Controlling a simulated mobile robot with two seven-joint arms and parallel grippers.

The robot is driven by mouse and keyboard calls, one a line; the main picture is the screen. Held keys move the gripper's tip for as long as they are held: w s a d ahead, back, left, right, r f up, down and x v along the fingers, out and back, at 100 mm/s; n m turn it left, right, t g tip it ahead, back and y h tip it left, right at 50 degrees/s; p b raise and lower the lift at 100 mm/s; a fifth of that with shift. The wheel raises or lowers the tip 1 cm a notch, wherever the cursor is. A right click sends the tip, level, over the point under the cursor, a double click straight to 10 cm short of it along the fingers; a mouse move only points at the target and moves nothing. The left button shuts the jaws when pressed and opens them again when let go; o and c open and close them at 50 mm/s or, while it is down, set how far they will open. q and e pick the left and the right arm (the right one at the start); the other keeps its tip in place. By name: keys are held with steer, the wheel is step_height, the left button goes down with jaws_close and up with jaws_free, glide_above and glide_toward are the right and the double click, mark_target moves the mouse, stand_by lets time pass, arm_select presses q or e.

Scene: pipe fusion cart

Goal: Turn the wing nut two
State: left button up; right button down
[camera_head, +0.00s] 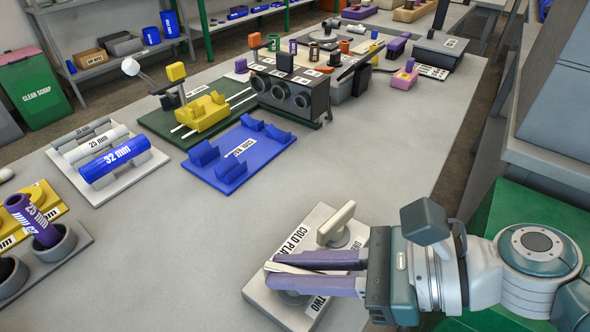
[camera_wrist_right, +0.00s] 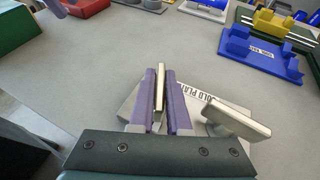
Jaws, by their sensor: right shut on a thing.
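The cold plate (camera_head: 262,290) is a pale board with two beige wing nuts, lying at the front of the bench. The wing nut by the label TWO (camera_wrist_right: 159,88) is between the purple fingers of my right gripper (camera_head: 272,264), which is shut on its upright wing. In the head view the fingers hide most of that nut, and its round base shows below them. The other wing nut (camera_head: 337,222) stands free behind the fingers; it also shows right of them in the right wrist view (camera_wrist_right: 235,119). My left gripper is not in view.
A blue tray (camera_head: 240,166) with cradles and a black clamp unit (camera_head: 290,92) stand farther back. A white rack (camera_head: 140,172) holds pipes at left. A purple pipe (camera_head: 35,220) stands in a holder at far left. The bench between is clear.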

arm_select(q)
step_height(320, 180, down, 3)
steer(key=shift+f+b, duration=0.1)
steer(key=shift+b, duration=1.1)
arm_select(e)
steer(key=n+g, duration=0.2)
steer(key=shift+f+g, duration=0.15)
steer(key=shift+g, duration=0.25)
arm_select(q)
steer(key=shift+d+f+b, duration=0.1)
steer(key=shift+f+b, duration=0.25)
arm_select(e)
steer(key=shift+n+g, duration=0.6)
steer(key=shift+n, duration=0.1)
steer(key=c, duration=0.9)
jaws_free()
steer(key=shift+y, duration=0.3)
steer(key=shift+r, duration=0.2)
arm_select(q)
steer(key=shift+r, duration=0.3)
arm_select(e)
steer(key=v, duration=1)
arm_select(q)
steer(key=shift+p, duration=0.3)
arm_select(e)
steer(key=shift+a, duration=0.1)
